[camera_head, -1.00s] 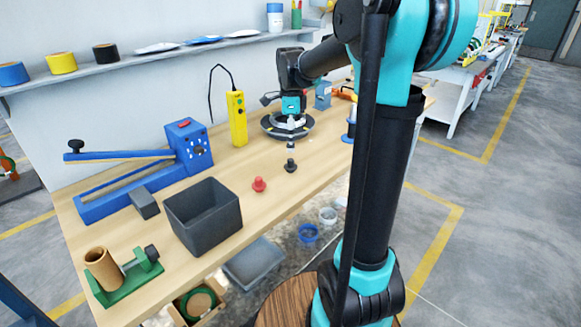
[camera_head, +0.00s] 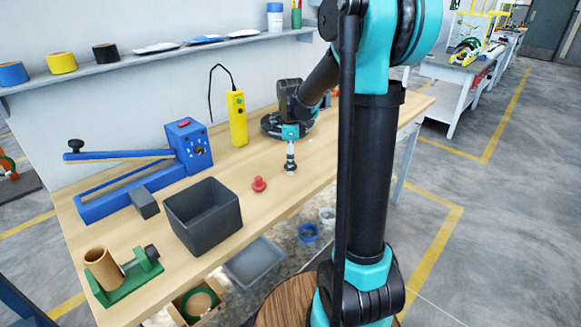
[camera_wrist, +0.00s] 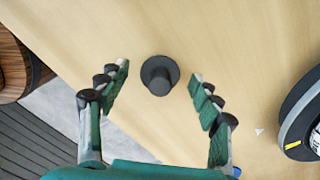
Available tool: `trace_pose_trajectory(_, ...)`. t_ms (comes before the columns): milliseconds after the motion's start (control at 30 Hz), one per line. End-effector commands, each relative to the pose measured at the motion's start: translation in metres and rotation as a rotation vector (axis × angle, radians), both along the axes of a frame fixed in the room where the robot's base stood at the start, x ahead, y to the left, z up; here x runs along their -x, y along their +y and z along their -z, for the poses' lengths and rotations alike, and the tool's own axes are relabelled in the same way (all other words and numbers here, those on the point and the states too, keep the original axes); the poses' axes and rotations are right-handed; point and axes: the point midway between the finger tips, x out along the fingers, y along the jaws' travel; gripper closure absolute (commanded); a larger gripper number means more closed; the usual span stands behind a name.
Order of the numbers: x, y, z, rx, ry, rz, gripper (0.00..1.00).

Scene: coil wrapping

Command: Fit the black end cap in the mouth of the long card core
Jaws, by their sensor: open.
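The black end cap (camera_wrist: 160,76) stands on the wooden bench, seen from above in the wrist view as a round flange with a knob. My gripper (camera_wrist: 161,74) is open, its green-padded fingers apart on either side of the cap, with gaps visible on both sides. In the head view my gripper (camera_head: 290,168) points down at the bench and mostly hides the cap. A brown card core (camera_head: 101,268), open end up and tilted, sits in a green holder (camera_head: 133,284) at the bench's near left end.
A red cap (camera_head: 259,184) stands left of my gripper. A dark grey bin (camera_head: 205,222) and a blue lever machine (camera_head: 187,150) lie between it and the core. A yellow pendant (camera_head: 237,118) is behind. A dark round disc (camera_wrist: 305,118) lies right of my gripper in the wrist view.

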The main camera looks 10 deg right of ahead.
Motion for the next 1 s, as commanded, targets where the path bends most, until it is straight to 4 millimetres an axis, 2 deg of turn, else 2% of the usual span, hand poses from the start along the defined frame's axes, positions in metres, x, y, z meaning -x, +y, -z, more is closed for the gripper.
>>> trace_pose_trajectory(33, 0.0, 0.0, 0.0, 0.0, 0.0, 0.0, 0.37)
trace_pose_trajectory(300, 0.0, 0.0, 0.0, 0.0, 0.0, 0.0, 0.7)
trace_pose_trajectory(367, 0.0, 0.0, 0.0, 0.0, 0.0, 0.0, 0.75)
trace_pose_trajectory(767, 0.0, 0.0, -0.003, 0.0, 0.0, 0.0, 0.76)
trace_pose_trajectory(867, 0.0, 0.0, -0.008, 0.0, 0.0, 0.0, 0.76)
trace_pose_trajectory(1000, 0.0, 0.0, -0.025, 0.0, 0.0, 0.0, 0.76)
